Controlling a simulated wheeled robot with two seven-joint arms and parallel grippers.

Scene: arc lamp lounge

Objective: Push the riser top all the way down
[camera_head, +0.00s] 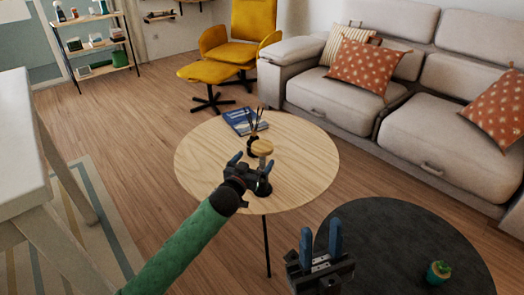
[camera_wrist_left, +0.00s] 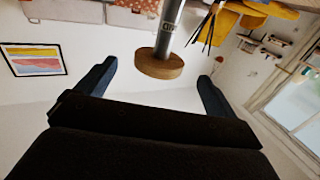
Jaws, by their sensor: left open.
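The riser top is a round wooden disc (camera_head: 262,147) on a grey post, standing on the round wooden table. In the left wrist view the wooden disc (camera_wrist_left: 160,65) and its grey post (camera_wrist_left: 170,28) appear upside down, with small lettering on the post. My left gripper (camera_head: 250,163) is open beside the riser, partly covering its lower part. In the wrist view the disc shows between the two spread fingers, with space on both sides; I see no contact. My right gripper (camera_head: 321,243) is open and empty, nearer the camera, in front of a dark round table.
The wooden table (camera_head: 310,165) also holds a dark vase with sticks (camera_head: 253,134) and a blue book (camera_head: 243,121), close behind the riser. The dark table (camera_head: 400,235) holds a small potted cactus (camera_head: 438,271). A sofa (camera_head: 330,105) stands behind; the wooden table's right side is clear.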

